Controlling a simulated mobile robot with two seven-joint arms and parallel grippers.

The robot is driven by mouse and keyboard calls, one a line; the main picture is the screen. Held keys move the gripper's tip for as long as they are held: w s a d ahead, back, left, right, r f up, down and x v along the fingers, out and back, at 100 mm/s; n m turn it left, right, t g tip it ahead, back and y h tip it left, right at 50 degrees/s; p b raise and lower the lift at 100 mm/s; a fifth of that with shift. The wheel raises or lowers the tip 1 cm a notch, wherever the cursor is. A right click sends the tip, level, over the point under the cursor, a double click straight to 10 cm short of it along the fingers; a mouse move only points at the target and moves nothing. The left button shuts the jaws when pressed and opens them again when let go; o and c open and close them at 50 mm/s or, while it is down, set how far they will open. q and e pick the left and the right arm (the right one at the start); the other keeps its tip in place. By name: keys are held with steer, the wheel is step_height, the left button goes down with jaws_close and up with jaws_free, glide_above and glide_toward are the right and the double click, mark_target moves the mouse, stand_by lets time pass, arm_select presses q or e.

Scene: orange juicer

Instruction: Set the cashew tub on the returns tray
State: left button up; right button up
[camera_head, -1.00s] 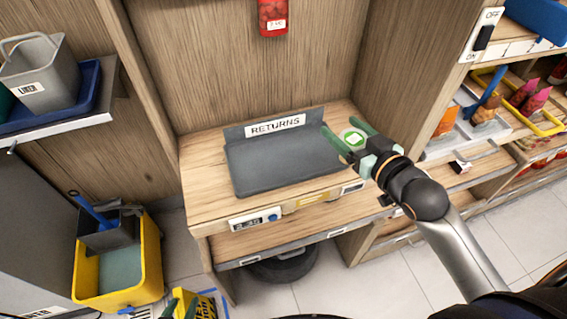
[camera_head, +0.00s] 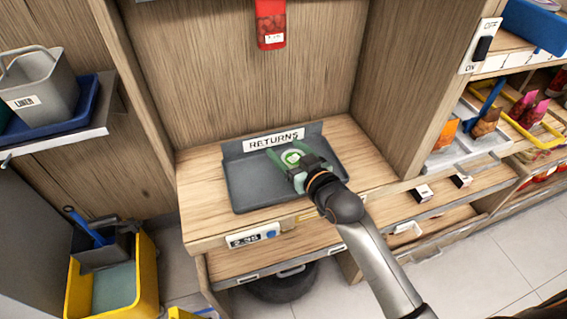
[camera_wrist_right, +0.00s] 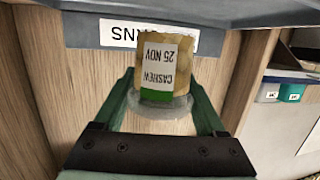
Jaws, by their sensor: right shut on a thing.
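My right gripper (camera_head: 290,168) is shut on the tub, with a green finger on each side. The grey returns tray (camera_head: 250,188) lies on the wooden shelf, with a RETURNS sign on its raised back edge. The tub is over the tray's right part in the head view; I cannot tell whether it touches the tray. My left gripper is out of view.
A red packet (camera_head: 270,22) hangs on the back panel above the tray. A wooden side panel (camera_head: 403,85) stands right of the shelf. A grey bin (camera_head: 38,88) stands in a blue tray at left. The tray's left part is bare.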

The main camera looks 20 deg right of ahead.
steer(key=shift+w+a+f, duration=0.15)
steer(key=shift+a+f, duration=0.1)
steer(key=shift+w+a+f, duration=0.1)
steer(key=shift+f, duration=0.85)
steer(key=shift+w+a+f, duration=0.1)
steer(key=shift+f, duration=0.8)
steer(key=shift+s+f, duration=0.1)
steer(key=shift+f, duration=0.05)
steer(key=o, duration=1.3)
steer(key=shift+r, duration=0.2)
steer(key=v, duration=1.2)
steer(key=shift+d, duration=0.1)
